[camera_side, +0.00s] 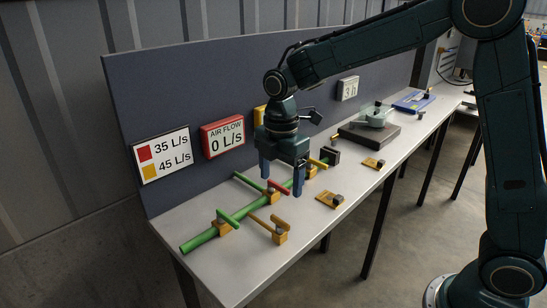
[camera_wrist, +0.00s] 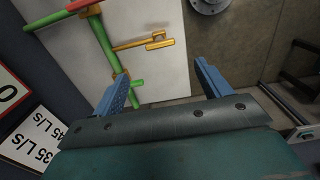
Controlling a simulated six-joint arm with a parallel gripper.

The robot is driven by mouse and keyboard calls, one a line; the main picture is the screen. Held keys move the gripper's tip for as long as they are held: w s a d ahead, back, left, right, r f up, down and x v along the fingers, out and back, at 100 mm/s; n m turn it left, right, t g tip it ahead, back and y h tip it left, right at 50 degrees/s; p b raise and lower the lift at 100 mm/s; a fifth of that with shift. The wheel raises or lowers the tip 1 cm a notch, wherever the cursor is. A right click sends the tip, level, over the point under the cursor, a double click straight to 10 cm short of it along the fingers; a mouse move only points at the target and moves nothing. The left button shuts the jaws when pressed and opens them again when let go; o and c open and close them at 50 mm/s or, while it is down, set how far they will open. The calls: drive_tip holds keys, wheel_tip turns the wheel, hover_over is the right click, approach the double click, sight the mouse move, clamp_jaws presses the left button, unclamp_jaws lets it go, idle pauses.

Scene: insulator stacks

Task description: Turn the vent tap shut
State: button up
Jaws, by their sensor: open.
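A green pipe (camera_side: 199,239) runs along the near part of the bench and carries several lever taps. A tap with a green lever (camera_side: 228,217) sits near its front end. Farther along are a red lever (camera_side: 279,186) and a yellow lever (camera_side: 318,162). No label shows which tap is the vent. My gripper (camera_side: 281,183) is open and points down over the pipe near the red lever, partly hiding it. In the wrist view, my fingers (camera_wrist: 161,86) are apart with nothing between them; the pipe (camera_wrist: 104,40) shows beyond.
A panel behind the bench holds a red-framed sign (camera_side: 223,137) reading AIR FLOW 0 L/s and a white sign (camera_side: 162,154) with a red square at 35 L/s and yellow at 45 L/s. Small yellow blocks (camera_side: 330,200) and a dark plate (camera_side: 370,134) lie to the right.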

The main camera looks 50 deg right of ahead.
sight(280, 220)
wheel_tip(280, 220, down, 11)
drive_tip(key=shift+f, duration=0.1)
idle(0.4)
drive_tip(key=c, duration=1)
